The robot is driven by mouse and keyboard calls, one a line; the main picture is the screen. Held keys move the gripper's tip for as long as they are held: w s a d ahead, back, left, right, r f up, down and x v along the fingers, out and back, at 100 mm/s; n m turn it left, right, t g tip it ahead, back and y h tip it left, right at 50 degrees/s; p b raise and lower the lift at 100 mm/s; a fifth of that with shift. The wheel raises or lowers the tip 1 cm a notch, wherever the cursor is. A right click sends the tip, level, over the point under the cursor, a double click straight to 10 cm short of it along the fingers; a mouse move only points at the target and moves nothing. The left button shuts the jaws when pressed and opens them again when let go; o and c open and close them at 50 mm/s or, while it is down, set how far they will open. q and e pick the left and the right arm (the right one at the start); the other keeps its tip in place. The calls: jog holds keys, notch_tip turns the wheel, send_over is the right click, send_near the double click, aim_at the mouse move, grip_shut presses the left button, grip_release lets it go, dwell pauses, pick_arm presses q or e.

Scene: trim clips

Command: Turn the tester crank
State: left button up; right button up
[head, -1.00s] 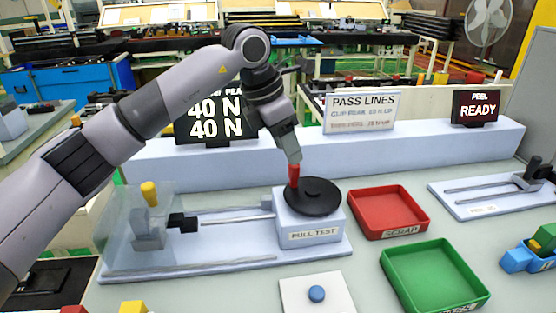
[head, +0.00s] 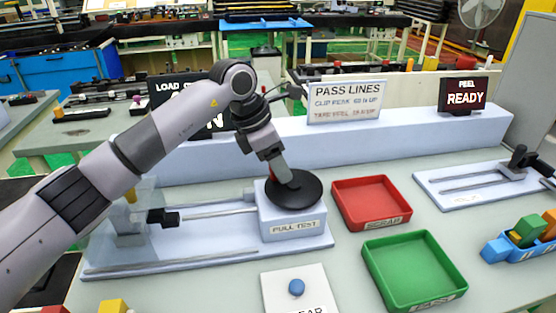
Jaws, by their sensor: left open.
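The pull tester (head: 205,248) stands on the bench with a "PULL TEST" label on its front block. Its crank is a black disc (head: 303,196) on top of that block, with a red handle (head: 271,175) at the disc's left rear. My left gripper (head: 285,180) points down over the disc at the handle. It hides most of the handle, so I cannot tell whether its fingers are around or beside it. The gripper is open. My right gripper is not in view.
A red scrap tray (head: 371,225) and a green tray (head: 459,293) lie right of the tester. A white pad with a blue button (head: 297,287) lies in front. A peel fixture (head: 470,190) is at far right. The load display (head: 166,91) is partly covered by my arm.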

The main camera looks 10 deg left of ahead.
pick_arm(q)
jog(key=shift+f, duration=0.2)
grip_shut()
jog(key=shift+b, duration=0.4)
jog(key=shift+n, duration=0.3)
grip_release()
jog(key=shift+r, duration=0.15)
jog(key=b+v, duration=0.1)
jog(key=v, duration=0.6)
jog(key=shift+s, duration=0.15)
